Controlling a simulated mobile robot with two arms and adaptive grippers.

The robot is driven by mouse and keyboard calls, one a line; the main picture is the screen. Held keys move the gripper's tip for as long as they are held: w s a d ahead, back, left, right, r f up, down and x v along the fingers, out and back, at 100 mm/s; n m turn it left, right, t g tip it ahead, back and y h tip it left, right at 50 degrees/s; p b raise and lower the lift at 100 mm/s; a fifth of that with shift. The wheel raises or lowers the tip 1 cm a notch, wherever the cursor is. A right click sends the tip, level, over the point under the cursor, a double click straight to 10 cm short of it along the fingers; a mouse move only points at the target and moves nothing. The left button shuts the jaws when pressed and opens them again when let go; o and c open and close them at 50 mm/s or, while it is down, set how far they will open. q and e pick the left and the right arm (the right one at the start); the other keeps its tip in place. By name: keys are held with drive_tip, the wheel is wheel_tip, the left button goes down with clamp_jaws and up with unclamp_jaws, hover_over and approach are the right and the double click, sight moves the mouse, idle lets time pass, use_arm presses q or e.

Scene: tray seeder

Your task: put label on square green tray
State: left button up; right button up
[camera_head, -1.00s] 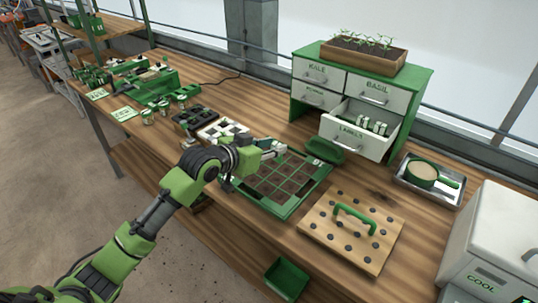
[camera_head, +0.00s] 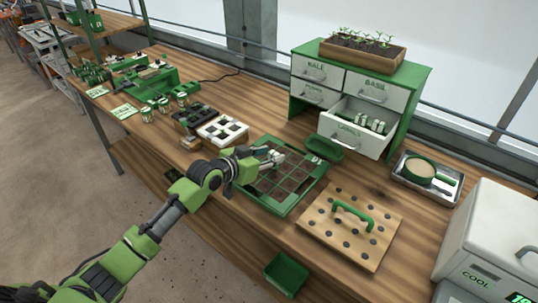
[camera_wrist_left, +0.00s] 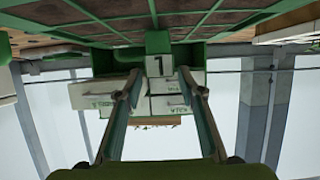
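The square green tray (camera_head: 283,206), with a grid of dark soil cells, lies on the wooden bench. A small white label (camera_head: 317,160) shows at its far corner in the head view. In the left wrist view, a white label marked "1" (camera_wrist_left: 158,66) shows below a green block at the tray's edge (camera_wrist_left: 194,50). My left gripper (camera_head: 278,156) is over the tray, short of that corner. In the left wrist view its two fingers (camera_wrist_left: 160,85) are apart, with the label seen beyond the gap and no held thing visible. My right gripper is not in view.
An open drawer (camera_head: 347,142) holds several white labels behind the tray. A small green dish (camera_head: 323,149) sits between them. A wooden board (camera_head: 312,237) with a green handle lies to the right.

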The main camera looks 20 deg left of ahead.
use_arm(q)
drive_tip(key=shift+r, duration=0.2)
drive_tip(key=b+v, duration=0.1)
drive_tip(key=v, duration=1.1)
drive_tip(key=shift+b, duration=0.3)
idle(0.6)
